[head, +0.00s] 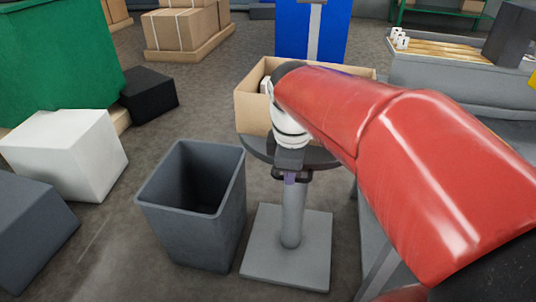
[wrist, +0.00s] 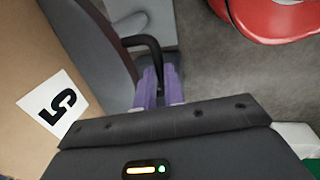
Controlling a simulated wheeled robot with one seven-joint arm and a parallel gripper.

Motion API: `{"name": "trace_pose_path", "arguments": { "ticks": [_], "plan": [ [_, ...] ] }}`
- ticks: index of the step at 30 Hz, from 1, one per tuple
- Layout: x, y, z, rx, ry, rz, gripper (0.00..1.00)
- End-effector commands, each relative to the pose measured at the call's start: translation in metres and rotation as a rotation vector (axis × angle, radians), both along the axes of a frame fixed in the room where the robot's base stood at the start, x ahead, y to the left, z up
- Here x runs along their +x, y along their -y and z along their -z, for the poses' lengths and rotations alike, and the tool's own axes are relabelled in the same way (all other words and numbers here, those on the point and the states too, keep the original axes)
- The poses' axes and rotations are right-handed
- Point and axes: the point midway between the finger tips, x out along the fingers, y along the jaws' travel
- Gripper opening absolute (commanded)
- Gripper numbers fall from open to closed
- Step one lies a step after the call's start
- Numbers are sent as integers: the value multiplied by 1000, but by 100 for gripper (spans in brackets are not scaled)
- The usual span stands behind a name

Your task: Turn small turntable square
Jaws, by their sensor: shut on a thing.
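The small turntable (head: 324,157) is a dark grey disc on a grey post with a square foot plate. An open cardboard box (head: 251,113) stands on it, partly hidden behind my red arm. In the wrist view the box (wrist: 22,70) carries a white label with a black 5, beside the turntable's dark rim (wrist: 93,45). A black loop handle (wrist: 152,43) sticks out from the rim. My gripper (head: 290,178) is at the near edge of the disc. Its purple fingertips, also in the wrist view (wrist: 159,88), are shut on the handle. The exact contact is partly hidden.
A grey open bin (head: 192,245) stands just left of the turntable post. A white block (head: 62,155) and a black box (head: 148,94) stand farther left. A grey bench (head: 440,75) is at the right, and a blue cabinet (head: 290,30) behind.

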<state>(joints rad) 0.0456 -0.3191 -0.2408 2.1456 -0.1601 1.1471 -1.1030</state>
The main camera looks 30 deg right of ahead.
Motion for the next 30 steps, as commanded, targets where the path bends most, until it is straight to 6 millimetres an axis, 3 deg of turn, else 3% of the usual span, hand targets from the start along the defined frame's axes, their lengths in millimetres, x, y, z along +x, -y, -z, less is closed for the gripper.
{"name": "trace_pose_path", "arguments": {
  "ticks": [13, 14, 18, 26, 30],
  "plan": [
    [-1, 1, 0, -1, -1, -6, 0],
    [-1, 1, 0, -1, -1, -6, 13],
    [-1, 1, 0, -1, -1, -5, 32],
    [-1, 1, 0, -1, -1, -5, 33],
    [-1, 0, -11, -1, 3, -5, 33]
  ]
}}
